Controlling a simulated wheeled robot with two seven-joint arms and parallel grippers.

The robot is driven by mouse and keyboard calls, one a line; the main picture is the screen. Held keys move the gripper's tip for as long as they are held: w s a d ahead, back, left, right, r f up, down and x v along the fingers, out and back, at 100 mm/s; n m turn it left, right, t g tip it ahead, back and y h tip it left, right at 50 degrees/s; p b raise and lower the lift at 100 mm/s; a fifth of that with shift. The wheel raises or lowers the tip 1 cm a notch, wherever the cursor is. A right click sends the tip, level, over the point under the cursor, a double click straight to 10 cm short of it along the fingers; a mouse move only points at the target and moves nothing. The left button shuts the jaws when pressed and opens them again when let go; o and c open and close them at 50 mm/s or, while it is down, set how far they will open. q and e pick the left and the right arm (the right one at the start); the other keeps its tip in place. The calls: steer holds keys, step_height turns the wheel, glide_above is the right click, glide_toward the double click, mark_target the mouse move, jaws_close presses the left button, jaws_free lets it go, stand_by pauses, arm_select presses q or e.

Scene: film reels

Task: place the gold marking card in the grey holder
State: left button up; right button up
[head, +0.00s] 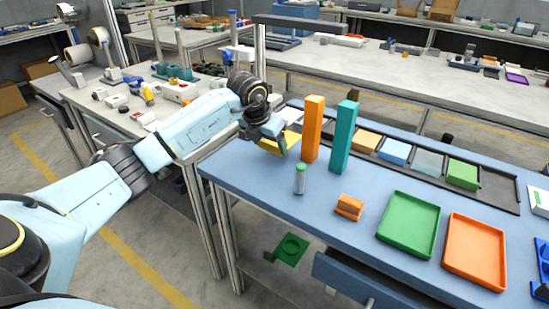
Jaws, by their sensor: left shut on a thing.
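My left gripper (276,143) is shut on the gold marking card (291,139) and holds it over the far left part of the blue table (245,170). The card is partly hidden by the fingers. It is tilted and close to the left side of a tall orange block (313,129); I cannot tell whether they touch. I cannot pick out the grey holder for certain. A long dark rack (497,188) along the back of the table has orange, blue, grey and green pieces in it. My right gripper is not in view.
A tall teal block (344,137) stands right of the orange one. A green tray (384,236) and an orange tray (448,258) lie to the right. The table's left front area is clear.

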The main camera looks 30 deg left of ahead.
mark_target(272, 163)
arm_select(q)
step_height(272, 163, down, 4)
steer(key=shift+f+b, duration=0.1)
steer(key=shift+b, duration=0.3)
steer(key=shift+f, duration=0.15)
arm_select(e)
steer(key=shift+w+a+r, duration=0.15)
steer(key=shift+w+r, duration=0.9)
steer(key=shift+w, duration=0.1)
arm_select(q)
steer(key=shift+f, duration=0.1)
steer(key=o, duration=1.1)
steer(key=shift+c, duration=0.2)
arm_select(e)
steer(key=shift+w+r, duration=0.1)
